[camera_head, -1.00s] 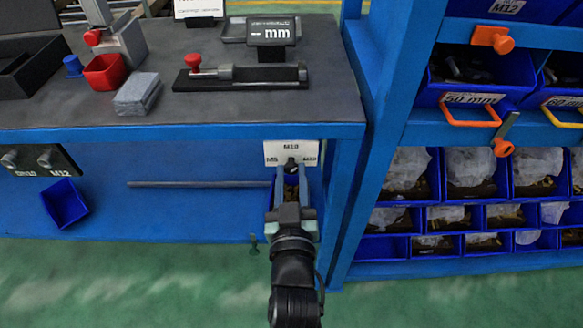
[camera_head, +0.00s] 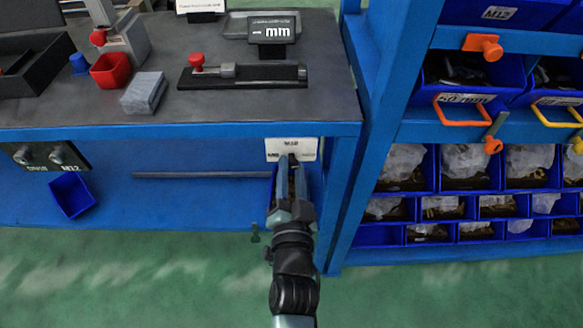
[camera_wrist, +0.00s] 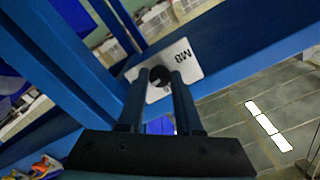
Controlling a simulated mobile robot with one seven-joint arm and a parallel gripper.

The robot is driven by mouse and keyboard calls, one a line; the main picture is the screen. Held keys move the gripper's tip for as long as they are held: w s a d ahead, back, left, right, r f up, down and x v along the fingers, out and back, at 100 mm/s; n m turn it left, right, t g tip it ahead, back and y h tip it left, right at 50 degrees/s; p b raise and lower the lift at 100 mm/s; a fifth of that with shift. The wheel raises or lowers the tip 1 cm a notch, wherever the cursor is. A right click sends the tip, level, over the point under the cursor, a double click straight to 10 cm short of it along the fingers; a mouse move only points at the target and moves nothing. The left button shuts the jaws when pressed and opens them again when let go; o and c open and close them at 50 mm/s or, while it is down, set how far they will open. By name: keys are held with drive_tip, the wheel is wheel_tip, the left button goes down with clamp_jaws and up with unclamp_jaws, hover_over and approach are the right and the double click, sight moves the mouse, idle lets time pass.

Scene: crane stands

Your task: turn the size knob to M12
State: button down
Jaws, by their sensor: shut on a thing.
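The size knob (camera_wrist: 159,75) is a small black round knob on a white label plate (camera_wrist: 187,62) under the bench's front edge. The plate also shows in the head view (camera_head: 303,146), with M10 at its top; its side marks are small and partly covered. My gripper (camera_head: 291,163) reaches up to the plate and is shut on the knob, one finger on each side in the wrist view (camera_wrist: 159,84). The knob's pointer is hidden or too small to read.
The bench (camera_head: 200,132) overhangs the plate. A blue upright (camera_head: 350,190) stands close on the right, beside racks of blue bins (camera_head: 407,235). Behind my fingers is a blue bin, mostly hidden.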

drive_tip(key=shift+m, duration=0.3)
drive_tip(key=c, duration=0.6)
unclamp_jaws()
drive_tip(key=s, duration=1.3)
drive_tip(key=shift+b, duration=0.4)
